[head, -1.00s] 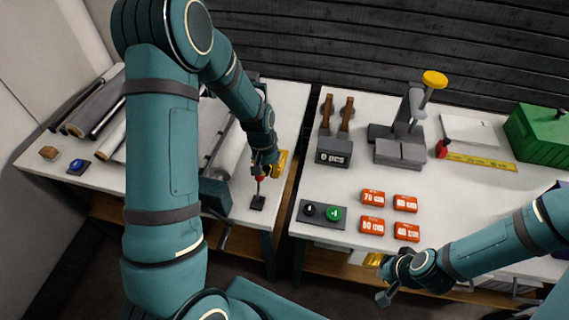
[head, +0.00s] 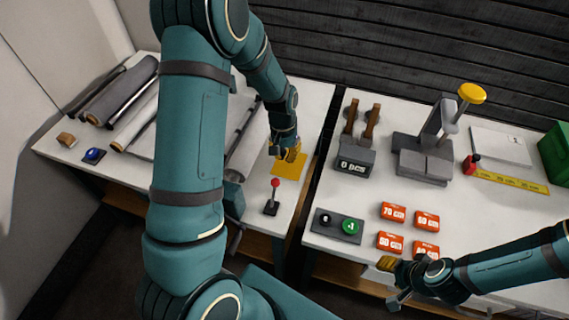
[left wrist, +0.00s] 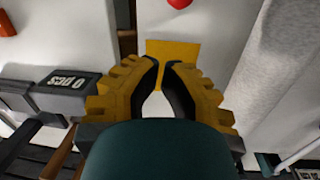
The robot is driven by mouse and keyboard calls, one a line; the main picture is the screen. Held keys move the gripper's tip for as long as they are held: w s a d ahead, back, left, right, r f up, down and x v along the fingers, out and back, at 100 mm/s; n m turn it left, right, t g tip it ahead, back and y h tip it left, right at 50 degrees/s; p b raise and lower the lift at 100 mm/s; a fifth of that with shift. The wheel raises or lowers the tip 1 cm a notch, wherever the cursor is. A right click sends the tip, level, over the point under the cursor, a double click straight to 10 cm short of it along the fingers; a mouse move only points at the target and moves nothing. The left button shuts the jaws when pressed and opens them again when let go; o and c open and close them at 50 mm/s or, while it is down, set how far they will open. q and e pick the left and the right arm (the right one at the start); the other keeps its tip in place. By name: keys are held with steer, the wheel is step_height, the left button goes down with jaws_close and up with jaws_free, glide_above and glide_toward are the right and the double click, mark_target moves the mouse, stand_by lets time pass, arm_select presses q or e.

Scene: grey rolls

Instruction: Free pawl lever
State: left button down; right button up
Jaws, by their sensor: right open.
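A small lever with a red knob (head: 276,182) stands on a black base (head: 271,208) at the front of the left table, near upright. The red knob also shows at the top edge of the left wrist view (left wrist: 179,3). My left gripper (head: 288,155) is behind the lever, apart from the knob, over a yellow square (head: 285,170) on the table. My right gripper (head: 391,282) is open and empty at the right table's front edge.
Grey rolls (head: 116,92) lie on the left table, with a blue button (head: 94,155) in front. A gap separates the tables. The right table holds a button box (head: 338,226), red labelled blocks (head: 393,212), a counter box (head: 355,163) and a grey press (head: 422,158).

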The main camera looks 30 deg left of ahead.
mark_target(274, 194)
arm_select(q)
steer(key=f, duration=0.6)
steer(key=d+f, duration=0.1)
steer(key=f, duration=0.2)
steer(key=shift+s+b, duration=0.15)
steer(key=shift+b, duration=0.2)
steer(key=shift+s+r+p, duration=0.35)
steer(key=shift+s+r, duration=0.7)
steer(key=shift+s, duration=0.05)
steer(key=shift+s+r, duration=0.25)
steer(key=shift+s, duration=0.1)
